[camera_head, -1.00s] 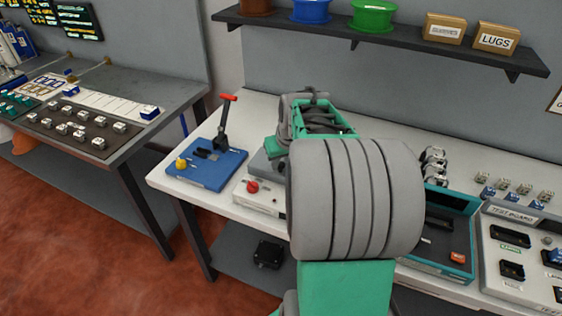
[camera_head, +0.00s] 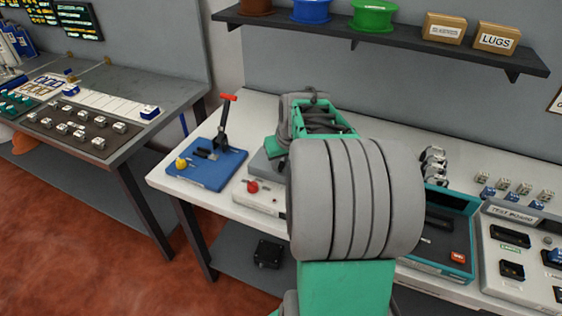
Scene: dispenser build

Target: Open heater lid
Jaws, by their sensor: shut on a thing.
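The heater (camera_head: 256,202) is a low white box with a red knob on the white bench, left of my arm. Its grey lid (camera_head: 261,164) shows only at its left part; my arm hides the rest. My gripper (camera_head: 277,150) is at the lid's back edge, mostly hidden behind my grey and green arm links. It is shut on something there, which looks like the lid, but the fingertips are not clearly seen. How far the lid is raised cannot be told.
A blue press (camera_head: 210,173) with a red-tipped lever stands close left of the heater. Right of my arm are a teal tray (camera_head: 460,205) and a test board (camera_head: 520,240).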

